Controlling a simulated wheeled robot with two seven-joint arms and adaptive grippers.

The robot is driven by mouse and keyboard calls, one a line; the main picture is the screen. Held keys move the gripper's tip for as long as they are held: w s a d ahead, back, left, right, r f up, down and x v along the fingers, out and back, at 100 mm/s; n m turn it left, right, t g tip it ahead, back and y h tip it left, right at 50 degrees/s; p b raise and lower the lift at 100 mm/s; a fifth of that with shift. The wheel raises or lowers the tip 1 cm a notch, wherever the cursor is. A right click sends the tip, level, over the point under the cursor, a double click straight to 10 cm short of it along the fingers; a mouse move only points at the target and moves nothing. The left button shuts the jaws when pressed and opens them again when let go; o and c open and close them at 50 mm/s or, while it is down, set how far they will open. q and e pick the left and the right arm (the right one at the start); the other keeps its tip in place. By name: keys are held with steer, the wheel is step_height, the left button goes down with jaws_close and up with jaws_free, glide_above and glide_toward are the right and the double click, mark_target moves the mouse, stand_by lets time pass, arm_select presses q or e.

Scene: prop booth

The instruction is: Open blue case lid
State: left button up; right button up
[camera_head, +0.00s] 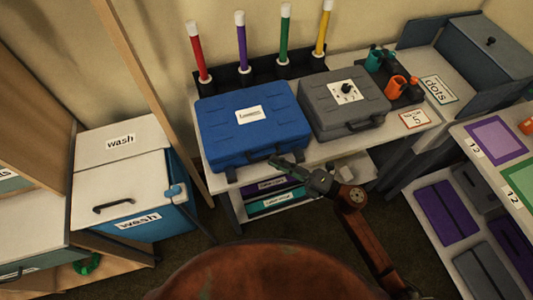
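The blue case (236,132) lies flat and shut on the white table at centre, with a white label on its lid. Its handle and latches are along the front edge. My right gripper (284,163) is just in front of the case's front right part. Its dark fingertips are at or very near the front edge; I cannot tell whether they touch, or whether they are open or shut. My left gripper is not in view.
A grey case (330,97) with a label stands close to the right of the blue case. Behind them is a black rack (262,73) with several coloured tubes. Orange cups (397,85) stand at the right. A white-lidded "wash" bin (115,180) is at the left.

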mark_target(267, 156)
steer(key=x, duration=0.2)
steer(key=shift+w+a, duration=0.2)
steer(key=shift+w, duration=0.05)
steer(key=shift+w+a+r, duration=0.1)
steer(key=shift+a, duration=0.25)
steer(key=shift+w+a, duration=0.1)
steer(key=shift+a, duration=0.05)
steer(key=shift+w+a, duration=0.1)
steer(key=c, duration=0.4)
jaws_close()
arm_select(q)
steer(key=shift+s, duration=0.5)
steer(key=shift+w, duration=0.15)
